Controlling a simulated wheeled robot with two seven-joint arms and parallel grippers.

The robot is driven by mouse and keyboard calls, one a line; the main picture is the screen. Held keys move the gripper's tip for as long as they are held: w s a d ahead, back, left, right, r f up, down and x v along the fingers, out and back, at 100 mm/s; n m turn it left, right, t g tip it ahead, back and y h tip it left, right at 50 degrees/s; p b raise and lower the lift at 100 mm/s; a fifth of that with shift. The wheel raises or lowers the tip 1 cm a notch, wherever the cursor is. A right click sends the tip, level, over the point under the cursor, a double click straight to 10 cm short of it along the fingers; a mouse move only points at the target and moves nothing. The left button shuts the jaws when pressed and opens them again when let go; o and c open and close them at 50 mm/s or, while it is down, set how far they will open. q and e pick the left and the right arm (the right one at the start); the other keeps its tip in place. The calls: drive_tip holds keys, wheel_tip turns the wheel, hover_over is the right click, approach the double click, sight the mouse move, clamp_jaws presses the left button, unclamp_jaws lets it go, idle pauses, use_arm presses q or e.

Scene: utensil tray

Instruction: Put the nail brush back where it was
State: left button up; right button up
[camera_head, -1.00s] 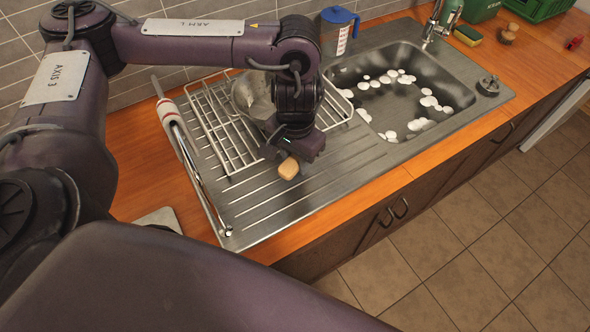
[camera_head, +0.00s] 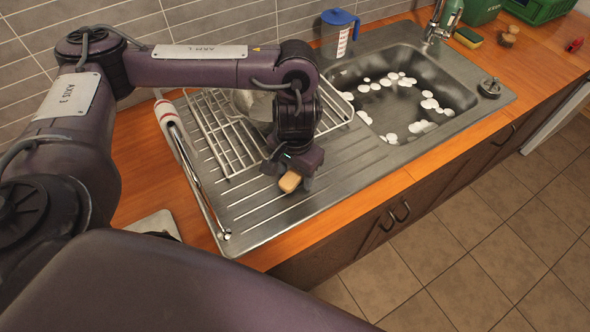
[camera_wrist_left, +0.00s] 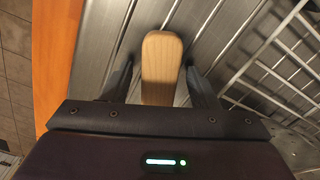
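The nail brush (camera_head: 290,182) shows as a small pale wooden block low over the ribbed steel drainboard (camera_head: 262,207); I cannot tell for sure whether it touches the steel. My left gripper (camera_head: 289,177) points down over the brush with a finger on each side. In the left wrist view the brush (camera_wrist_left: 161,68) lies lengthwise between the two dark fingers (camera_wrist_left: 161,82), with narrow gaps beside it. The gripper looks open around it. The brush's underside is hidden. My right gripper is not in view.
A wire dish rack (camera_head: 222,135) with a metal bowl (camera_head: 252,104) stands close behind the gripper. A long tool with a white and red handle (camera_head: 167,115) lies to the left. A blue-lidded jug (camera_head: 336,40) and a sink with foam (camera_head: 440,75) are to the right.

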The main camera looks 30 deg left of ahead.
sight(295, 173)
use_arm(q)
drive_tip(key=shift+r, duration=0.1)
drive_tip(key=shift+r, duration=0.25)
wheel_tip(295, 173, up, 12)
drive_tip(key=p, duration=0.2)
drive_tip(key=shift+f+p, duration=0.15)
drive_tip(key=shift+p, duration=0.2)
drive_tip(key=shift+f, duration=0.1)
idle(0.3)
